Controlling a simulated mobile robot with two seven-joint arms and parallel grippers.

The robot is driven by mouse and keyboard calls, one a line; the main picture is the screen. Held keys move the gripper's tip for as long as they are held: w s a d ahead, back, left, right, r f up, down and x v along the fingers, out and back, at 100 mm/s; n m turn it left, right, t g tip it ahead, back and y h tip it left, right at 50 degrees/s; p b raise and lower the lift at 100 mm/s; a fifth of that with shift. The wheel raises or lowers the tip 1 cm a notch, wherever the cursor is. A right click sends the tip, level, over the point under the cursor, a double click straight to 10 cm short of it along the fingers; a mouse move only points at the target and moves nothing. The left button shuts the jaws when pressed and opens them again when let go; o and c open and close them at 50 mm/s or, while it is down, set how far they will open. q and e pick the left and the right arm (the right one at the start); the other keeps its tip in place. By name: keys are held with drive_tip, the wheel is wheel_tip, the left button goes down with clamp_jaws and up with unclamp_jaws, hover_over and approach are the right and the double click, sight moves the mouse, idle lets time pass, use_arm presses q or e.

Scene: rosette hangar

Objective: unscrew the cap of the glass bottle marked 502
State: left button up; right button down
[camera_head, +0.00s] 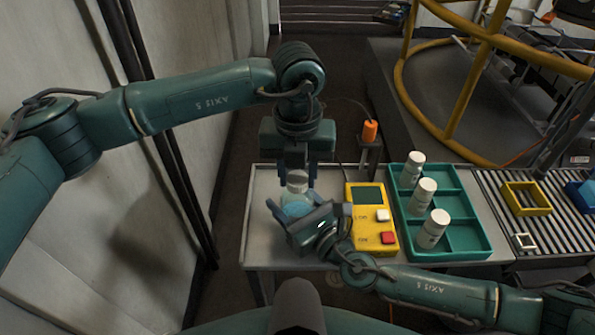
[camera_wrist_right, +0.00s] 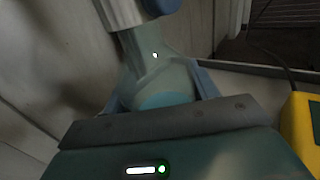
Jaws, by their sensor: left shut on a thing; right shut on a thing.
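A clear glass bottle (camera_head: 297,204) with pale blue liquid and a whitish cap (camera_head: 297,178) is at the left of the table. No 502 marking is legible on it. My left gripper (camera_head: 297,184) points down from above and is shut on the cap, a finger on each side. My right gripper (camera_head: 291,207) comes from the front right and is shut on the bottle's body. In the right wrist view the bottle (camera_wrist_right: 163,75) leans between my right fingers (camera_wrist_right: 165,85), with left fingers (camera_wrist_right: 140,12) at its top. Whether its base touches the table is hidden.
A yellow device (camera_head: 365,237) with white and red buttons stands close right of my right gripper. A green divided tray (camera_head: 470,240) holds three white bottles (camera_head: 422,192). Beyond it is a roller conveyor (camera_head: 490,190) with a yellow frame (camera_head: 526,198). An orange object (camera_head: 370,131) stands behind.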

sight(297, 178)
use_arm(q)
drive_tip(key=n, duration=0.3)
drive_tip(key=shift+n, duration=0.3)
drive_tip(key=shift+r, duration=0.2)
drive_tip(key=shift+r, duration=0.95)
drive_tip(key=shift+r, duration=2)
use_arm(e)
drive_tip(key=shift+c, duration=1.8)
unclamp_jaws()
